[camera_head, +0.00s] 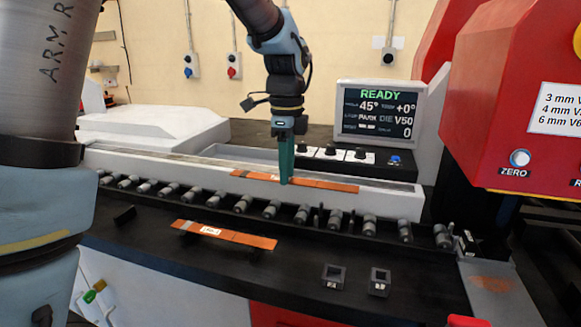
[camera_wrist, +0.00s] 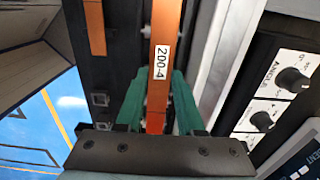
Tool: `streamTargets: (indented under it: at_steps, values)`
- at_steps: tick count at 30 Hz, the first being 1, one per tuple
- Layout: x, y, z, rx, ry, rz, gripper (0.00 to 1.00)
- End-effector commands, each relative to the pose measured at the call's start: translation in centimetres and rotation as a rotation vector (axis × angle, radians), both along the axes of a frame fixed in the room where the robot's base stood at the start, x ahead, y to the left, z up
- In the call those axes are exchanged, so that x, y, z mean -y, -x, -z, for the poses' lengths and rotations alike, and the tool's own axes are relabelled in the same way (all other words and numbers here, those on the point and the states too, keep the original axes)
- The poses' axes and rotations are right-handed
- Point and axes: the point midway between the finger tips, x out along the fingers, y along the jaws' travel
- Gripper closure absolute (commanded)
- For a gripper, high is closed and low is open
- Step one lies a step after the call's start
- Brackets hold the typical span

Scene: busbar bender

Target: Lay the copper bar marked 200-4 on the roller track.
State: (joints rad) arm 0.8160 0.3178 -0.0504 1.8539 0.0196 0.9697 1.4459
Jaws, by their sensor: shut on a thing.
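The copper bar marked 200-4 (camera_head: 324,184) is a flat orange strip, and its label reads clearly in the wrist view (camera_wrist: 161,62). My gripper (camera_head: 285,178) points down with green fingers closed on the bar near its middle; they also flank it in the wrist view (camera_wrist: 163,85). The bar runs roughly along the roller track (camera_head: 272,208), a row of grey rollers on the black bench. It appears in front of the light rail, seemingly above the rollers; the exact gap is unclear.
A second labelled copper bar (camera_head: 250,239) rests on black supports in front of the track. Two small black square blocks (camera_head: 334,276) stand at the bench front. A control panel with a READY screen (camera_head: 378,113) is behind, and a red machine (camera_head: 520,90) at right.

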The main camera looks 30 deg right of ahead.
Motion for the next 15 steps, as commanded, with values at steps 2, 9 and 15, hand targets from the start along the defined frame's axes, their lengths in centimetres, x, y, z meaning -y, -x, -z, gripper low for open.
streamTargets:
  at_steps: [2, 9, 15]
  values:
    - [0.0, 0.0, 0.3, 0.001, 0.001, -0.001, 1.00]
    - [0.0, 0.0, 2.0, 0.000, 0.000, 0.000, 1.00]
    - [0.0, 0.0, 3.9, 0.000, 0.000, 0.000, 1.00]
